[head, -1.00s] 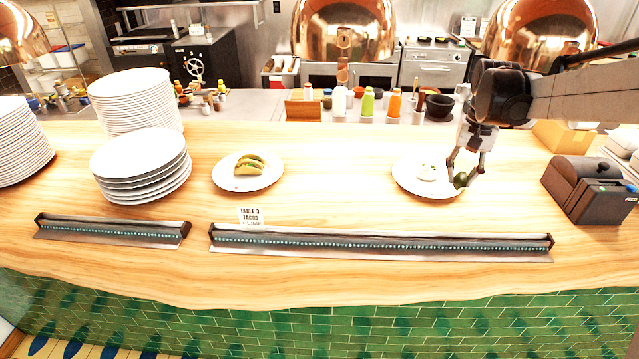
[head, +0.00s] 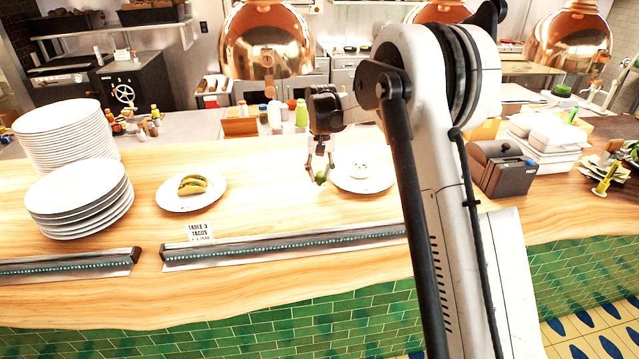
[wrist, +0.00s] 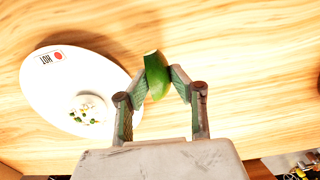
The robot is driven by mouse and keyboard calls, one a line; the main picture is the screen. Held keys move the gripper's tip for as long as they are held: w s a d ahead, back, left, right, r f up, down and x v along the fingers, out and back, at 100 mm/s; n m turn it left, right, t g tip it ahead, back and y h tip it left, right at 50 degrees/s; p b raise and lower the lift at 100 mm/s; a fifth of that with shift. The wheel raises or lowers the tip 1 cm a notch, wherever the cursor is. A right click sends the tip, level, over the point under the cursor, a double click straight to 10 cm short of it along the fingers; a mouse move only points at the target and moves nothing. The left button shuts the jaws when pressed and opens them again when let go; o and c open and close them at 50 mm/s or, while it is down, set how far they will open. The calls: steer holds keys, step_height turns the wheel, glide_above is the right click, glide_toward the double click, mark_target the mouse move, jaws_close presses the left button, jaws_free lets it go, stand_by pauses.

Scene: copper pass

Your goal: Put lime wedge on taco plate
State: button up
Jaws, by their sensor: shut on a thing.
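My gripper (head: 319,172) is shut on a green lime wedge (head: 321,177), held above the wooden counter beside the left edge of a white plate. In the wrist view the lime wedge (wrist: 157,76) sits between the two fingertips (wrist: 160,84). The taco plate (head: 212,202) is a white plate with green-topped tacos (head: 192,184) on it. It stands on the counter to the left of my gripper, behind a card reading "TABLE 3 TACOS" (head: 200,233).
The other white plate (head: 345,184) holds a small white bowl (head: 366,170); it also shows in the wrist view (wrist: 50,86). Plate stacks (head: 80,200) stand at the left. A ticket rail (head: 290,245) runs along the front. Counter between the two plates is clear. Copper lamps (head: 266,45) hang above.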

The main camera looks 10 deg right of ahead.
mark_target(319, 192)
steer(key=shift+w+f+p, duration=0.1)
steer(key=shift+f+p, duration=0.4)
steer(key=shift+f, duration=1.6)
steer(key=shift+f, duration=0.2)
steer(key=o, duration=0.8)
steer(key=shift+r, duration=0.1)
